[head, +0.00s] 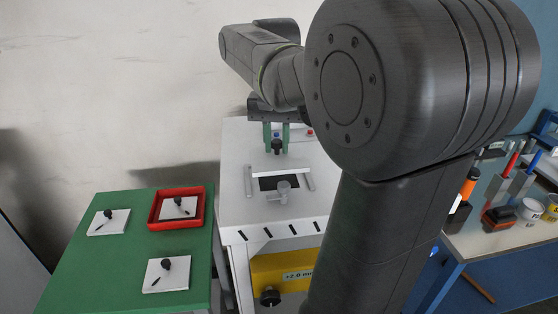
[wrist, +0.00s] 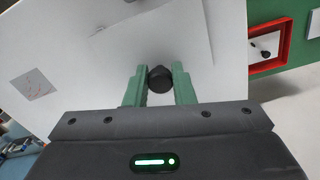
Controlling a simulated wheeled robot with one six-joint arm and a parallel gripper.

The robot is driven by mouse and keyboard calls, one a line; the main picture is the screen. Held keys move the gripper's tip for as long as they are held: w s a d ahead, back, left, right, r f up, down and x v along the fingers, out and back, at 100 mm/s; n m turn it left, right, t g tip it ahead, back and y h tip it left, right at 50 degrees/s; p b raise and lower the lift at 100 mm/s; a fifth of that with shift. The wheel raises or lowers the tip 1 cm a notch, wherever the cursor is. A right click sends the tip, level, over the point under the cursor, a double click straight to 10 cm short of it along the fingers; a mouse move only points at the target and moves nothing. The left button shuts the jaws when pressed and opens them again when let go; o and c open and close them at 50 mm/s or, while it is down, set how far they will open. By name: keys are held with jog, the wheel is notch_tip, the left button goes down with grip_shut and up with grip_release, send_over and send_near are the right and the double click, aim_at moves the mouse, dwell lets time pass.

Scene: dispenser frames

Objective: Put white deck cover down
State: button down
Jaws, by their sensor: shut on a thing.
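My gripper (head: 276,138) points down over the white deck table (head: 240,205), its green fingers shut on a black knob (head: 277,148). The wrist view also shows the knob (wrist: 160,79) between both fingertips. The white deck cover (head: 278,173) appears to be the pale plate under this knob; it blends with the white deck, and its outline is hard to make out. A dark square opening (head: 267,184) shows in the deck just in front of it, partly covered from view. I cannot tell whether the plate touches the deck.
Light grey rails (head: 248,180) flank the opening, and a grey fixture (head: 284,192) stands at its front. A green table (head: 85,255) at left holds white plates with black knobs, one in a red tray (head: 155,222). Tools and pots crowd a right bench (head: 470,245).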

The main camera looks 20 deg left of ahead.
aim_at(277, 154)
jog(key=shift+f, duration=2.55)
jog(key=shift+f, duration=0.1)
jog(key=c, duration=1.2)
grip_release()
jog(key=shift+w, duration=0.1)
jog(key=shift+c, duration=0.2)
notch_tip(277, 154, up, 12)
jog(key=shift+r, duration=0.1)
